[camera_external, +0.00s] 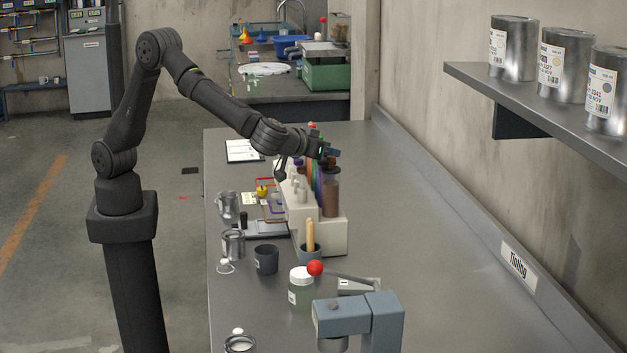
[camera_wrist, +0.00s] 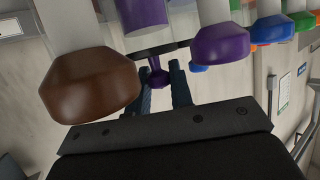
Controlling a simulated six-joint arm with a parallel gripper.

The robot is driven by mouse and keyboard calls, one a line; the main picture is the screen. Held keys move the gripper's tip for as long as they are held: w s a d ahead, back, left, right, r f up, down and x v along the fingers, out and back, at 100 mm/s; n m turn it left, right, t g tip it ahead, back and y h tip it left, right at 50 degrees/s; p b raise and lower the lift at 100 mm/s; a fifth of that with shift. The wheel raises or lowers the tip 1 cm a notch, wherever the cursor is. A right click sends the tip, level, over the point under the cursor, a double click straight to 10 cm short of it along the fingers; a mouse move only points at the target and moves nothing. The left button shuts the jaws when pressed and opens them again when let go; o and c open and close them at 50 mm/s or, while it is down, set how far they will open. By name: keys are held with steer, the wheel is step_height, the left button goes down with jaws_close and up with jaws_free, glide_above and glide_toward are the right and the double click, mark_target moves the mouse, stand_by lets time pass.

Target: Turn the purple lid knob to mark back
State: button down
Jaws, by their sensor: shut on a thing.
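The purple lid knob (camera_wrist: 155,74) is small and dark purple in the wrist view, at the fingertips of my gripper (camera_wrist: 164,74). My gripper is shut on it. The mark at the back is not visible. In the external view my gripper (camera_external: 327,153) is above the row of colour canisters on the pale dispenser (camera_external: 325,237), and the knob there is hidden or too small to tell. A purple canister part (camera_wrist: 146,14) and a purple rounded cap (camera_wrist: 221,46) flank the fingers in the wrist view.
A brown cap (camera_wrist: 90,86) fills the left of the wrist view, and green (camera_wrist: 271,30) and blue caps stand at right. On the bench are a dark cup (camera_external: 266,260), a jar (camera_external: 300,287) and a grey-blue press (camera_external: 345,317). The bench's right side is mostly clear.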

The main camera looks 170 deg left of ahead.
steer(key=shift+n+g, duration=0.4)
steer(key=shift+g, duration=0.1)
steer(key=c, duration=1.3)
jaws_free()
steer(key=shift+m+t, duration=0.3)
steer(key=shift+t, duration=0.1)
